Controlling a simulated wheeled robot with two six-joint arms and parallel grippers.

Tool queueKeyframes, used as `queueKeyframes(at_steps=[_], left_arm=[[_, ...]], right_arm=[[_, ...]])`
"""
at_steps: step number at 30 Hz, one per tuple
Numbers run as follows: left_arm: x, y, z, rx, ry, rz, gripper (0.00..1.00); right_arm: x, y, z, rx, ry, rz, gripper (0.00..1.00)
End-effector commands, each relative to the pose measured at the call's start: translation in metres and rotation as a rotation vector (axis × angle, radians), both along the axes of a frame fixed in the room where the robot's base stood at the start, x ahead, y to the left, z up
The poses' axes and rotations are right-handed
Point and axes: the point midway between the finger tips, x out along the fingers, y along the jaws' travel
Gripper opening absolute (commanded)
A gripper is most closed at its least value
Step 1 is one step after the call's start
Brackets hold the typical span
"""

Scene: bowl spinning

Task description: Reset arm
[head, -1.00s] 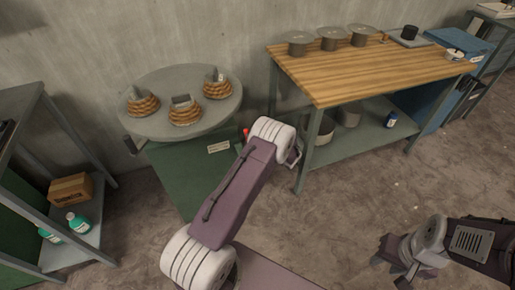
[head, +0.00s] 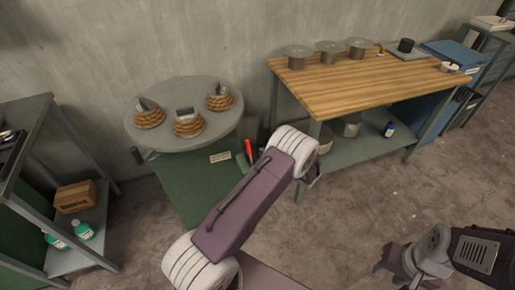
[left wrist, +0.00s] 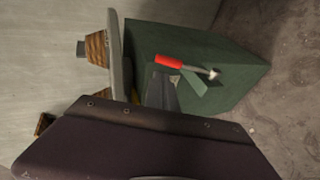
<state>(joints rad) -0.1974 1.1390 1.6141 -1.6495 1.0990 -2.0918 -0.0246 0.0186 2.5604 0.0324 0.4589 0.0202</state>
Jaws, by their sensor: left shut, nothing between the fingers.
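My left arm reaches up through the middle of the head view, and its gripper (head: 312,176) is mostly hidden behind the wrist. In the left wrist view a grey wedge (left wrist: 160,91), which looks like my shut fingers, shows past my purple arm link, with nothing held. My right gripper (head: 391,271) is low at the right of the head view, over bare floor, empty, its fingers seemingly apart. The round grey wheel (head: 208,143) on a green base (head: 185,185) carries three bowls of coiled clay (head: 149,117), (head: 188,125), (head: 219,101).
A red-handled lever (head: 249,149) is at the green base's right side and also shows in the left wrist view (left wrist: 170,61). A wooden-topped table (head: 365,85) with metal cylinders stands at the back right. A grey shelf (head: 35,115) stands left. Floor between is clear.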

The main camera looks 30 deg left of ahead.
Motion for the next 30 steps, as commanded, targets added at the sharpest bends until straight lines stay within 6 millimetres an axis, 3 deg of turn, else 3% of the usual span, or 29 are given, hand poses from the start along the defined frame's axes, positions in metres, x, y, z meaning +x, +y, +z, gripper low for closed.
queueKeyframes(at_steps=[3,7,17,19,20,22,23,24,25,26,27,29,30], left_arm=[[-0.009,-0.019,0.013,0.001,0.0,-0.001,0.0],[-0.014,-0.03,0.019,0.0,0.0,0.0,0.0],[-0.016,-0.033,0.02,0.0,0.0,0.001,0.0],[-0.016,-0.028,0.029,-0.001,-0.004,0.01,0.0],[-0.014,-0.026,0.039,-0.004,-0.018,0.017,0.0],[-0.005,-0.019,0.079,-0.021,-0.077,0.038,0.0],[-0.002,-0.014,0.104,-0.029,-0.108,0.051,0.0],[-0.005,-0.003,0.141,-0.044,-0.15,0.084,0.0],[-0.016,0.007,0.168,-0.068,-0.177,0.134,0.0],[-0.033,0.016,0.193,-0.114,-0.2,0.201,0.0],[-0.062,0.025,0.215,-0.209,-0.256,0.318,0.0],[-0.112,0.027,0.233,-0.399,-0.401,0.552,0.0],[-0.147,0.02,0.238,-0.541,-0.531,0.748,0.0]], right_arm=[[0.0,0.0,0.005,0.0,0.0,0.0,0.36],[0.0,0.0,0.006,0.0,0.0,0.0,0.36],[0.0,0.0,0.006,0.0,0.0,0.0,0.36],[0.0,0.0,0.014,0.0,0.0,0.0,0.36],[0.0,0.0,0.018,0.0,0.0,0.0,0.36],[0.0,0.0,0.03,0.0,0.0,0.0,0.36],[0.0,0.0,0.038,0.0,0.0,0.0,0.36],[0.0,0.0,0.049,0.0,0.0,0.0,0.36],[0.0,0.0,0.059,0.0,0.0,0.0,0.36],[0.0,0.0,0.069,0.0,0.0,0.0,0.36],[0.0,0.0,0.081,0.0,0.0,0.0,0.36],[0.0,0.0,0.096,0.0,-0.001,0.0,0.36],[0.0,0.0,0.106,0.0,-0.001,0.0,0.36]])
